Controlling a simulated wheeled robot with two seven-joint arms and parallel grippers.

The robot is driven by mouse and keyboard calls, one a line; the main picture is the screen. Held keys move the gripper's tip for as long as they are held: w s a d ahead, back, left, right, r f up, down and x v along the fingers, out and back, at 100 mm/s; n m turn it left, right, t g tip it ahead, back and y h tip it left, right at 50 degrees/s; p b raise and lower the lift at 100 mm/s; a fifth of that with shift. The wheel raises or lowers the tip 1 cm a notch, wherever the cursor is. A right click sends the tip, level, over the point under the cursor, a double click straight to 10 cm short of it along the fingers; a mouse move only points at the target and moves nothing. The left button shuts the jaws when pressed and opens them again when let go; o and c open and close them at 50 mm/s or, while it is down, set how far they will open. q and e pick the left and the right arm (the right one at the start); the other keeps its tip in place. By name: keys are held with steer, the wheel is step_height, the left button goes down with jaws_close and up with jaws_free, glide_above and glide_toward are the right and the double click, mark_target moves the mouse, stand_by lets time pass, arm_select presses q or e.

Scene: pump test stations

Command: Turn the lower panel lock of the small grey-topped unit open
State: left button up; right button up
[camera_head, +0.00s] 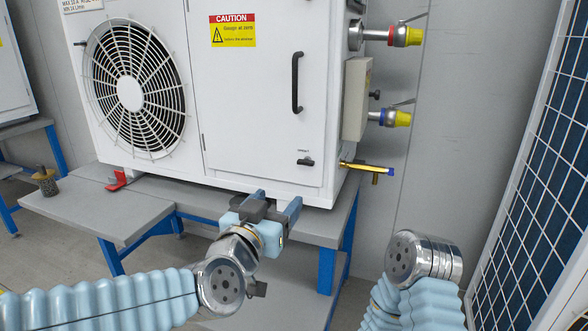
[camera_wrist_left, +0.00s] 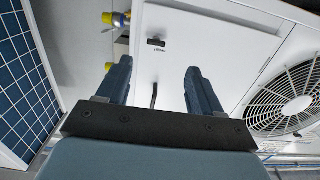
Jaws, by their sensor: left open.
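The white unit (camera_head: 250,95) stands on a grey bench; its top is out of view. Its front door panel carries a small black lock (camera_head: 305,161) near the lower edge, its dark bar lying roughly level. The lock also shows in the left wrist view (camera_wrist_left: 156,42), where the scene appears upside down. A black door handle (camera_head: 297,82) is higher on the panel. My left gripper (camera_head: 276,204) is open and empty, below and a little left of the lock, apart from it. In the wrist view its fingers (camera_wrist_left: 157,72) are spread, with the lock beyond the gap.
The bench edge (camera_head: 235,215) lies under the unit. A blue gridded panel (camera_head: 535,220) stands at right, near my right arm.

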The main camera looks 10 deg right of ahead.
mark_target(304, 164)
arm_select(q)
steer(key=x, duration=0.4)
steer(key=r+x, duration=0.1)
steer(key=x, duration=0.4)
steer(key=p+x, duration=0.1)
steer(key=x, duration=0.3)
steer(key=shift+w+d+r, duration=0.1)
steer(key=shift+d+r, duration=0.3)
steer(key=c, duration=1.1)
steer(key=shift+o, duration=0.2)
